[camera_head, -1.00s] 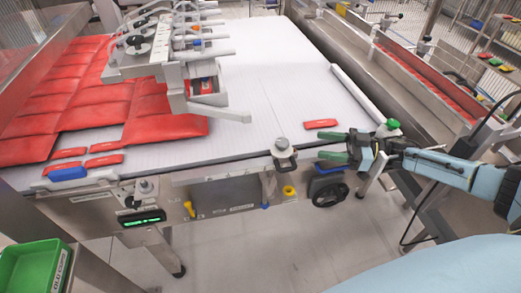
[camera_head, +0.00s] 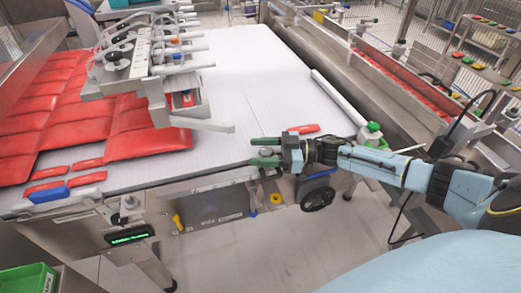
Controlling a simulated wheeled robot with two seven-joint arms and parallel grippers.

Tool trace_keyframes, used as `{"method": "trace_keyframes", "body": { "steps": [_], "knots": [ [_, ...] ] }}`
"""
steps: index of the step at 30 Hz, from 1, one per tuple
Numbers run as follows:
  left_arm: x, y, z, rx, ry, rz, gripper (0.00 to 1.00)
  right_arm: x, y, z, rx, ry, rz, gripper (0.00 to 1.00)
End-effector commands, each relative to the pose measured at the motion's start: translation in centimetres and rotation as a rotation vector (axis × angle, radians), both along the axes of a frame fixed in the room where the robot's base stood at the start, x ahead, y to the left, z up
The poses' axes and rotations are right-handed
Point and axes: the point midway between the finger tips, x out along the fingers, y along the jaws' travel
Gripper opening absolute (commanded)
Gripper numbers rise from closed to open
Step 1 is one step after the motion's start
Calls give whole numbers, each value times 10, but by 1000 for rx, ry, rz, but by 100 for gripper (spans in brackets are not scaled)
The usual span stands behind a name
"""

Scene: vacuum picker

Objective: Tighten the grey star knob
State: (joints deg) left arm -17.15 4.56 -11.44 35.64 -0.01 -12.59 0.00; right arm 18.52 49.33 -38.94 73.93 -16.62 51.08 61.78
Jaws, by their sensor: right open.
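My right gripper (camera_head: 262,151) comes in from the right over the front edge of the white conveyor belt (camera_head: 260,90). Its two green fingers are spread apart, one behind the other, pointing left. The grey knob on the front rail bracket (camera_head: 266,173) lies at these fingers and is mostly hidden by them. I cannot tell whether they touch it. Another grey knob (camera_head: 130,202) stands further left on the front rail, above a green-lit display (camera_head: 130,237). My left gripper is not in view.
A loose red packet (camera_head: 303,129) lies just behind my right gripper. A green-topped part (camera_head: 371,130) stands at the belt's right edge. A black handwheel (camera_head: 317,198) and a yellow knob (camera_head: 275,199) are below. Red pouches (camera_head: 150,138) and the picker head (camera_head: 140,55) are left.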

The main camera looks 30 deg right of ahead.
Motion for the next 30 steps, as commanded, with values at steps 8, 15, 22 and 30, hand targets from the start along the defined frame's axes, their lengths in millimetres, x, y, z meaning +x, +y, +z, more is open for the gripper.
{"method": "trace_keyframes", "body": {
  "steps": [8,15,22,30],
  "knots": [
    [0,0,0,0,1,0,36,1,2,0,-1,1,-1,55],
    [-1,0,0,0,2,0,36,1,1,0,-1,1,-1,28],
    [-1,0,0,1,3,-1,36,1,1,0,-1,1,-2,11],
    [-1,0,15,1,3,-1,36,1,1,2,1,3,-65,11]
  ]
}}
